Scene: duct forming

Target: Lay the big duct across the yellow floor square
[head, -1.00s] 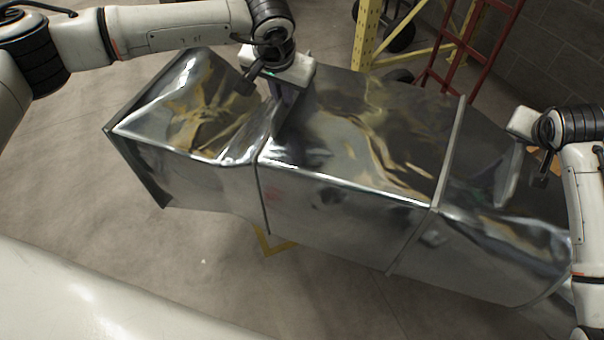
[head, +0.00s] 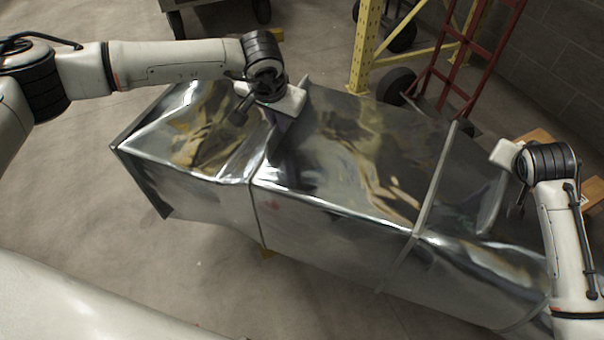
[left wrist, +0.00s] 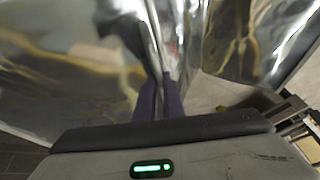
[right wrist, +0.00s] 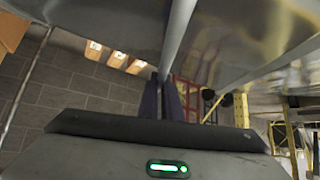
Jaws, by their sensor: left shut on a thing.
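The big duct (head: 330,230) is a long, shiny sheet-metal box with raised seams, lying slantwise across the head view. Its height above the floor is hard to tell.
A yellow rack post (head: 366,45) and a red hand truck (head: 470,55) stand just behind the duct, near a grey block wall (head: 560,60). A cart (head: 215,15) is at the top. Cardboard boxes (head: 540,137) are at the right. The floor at left is clear.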

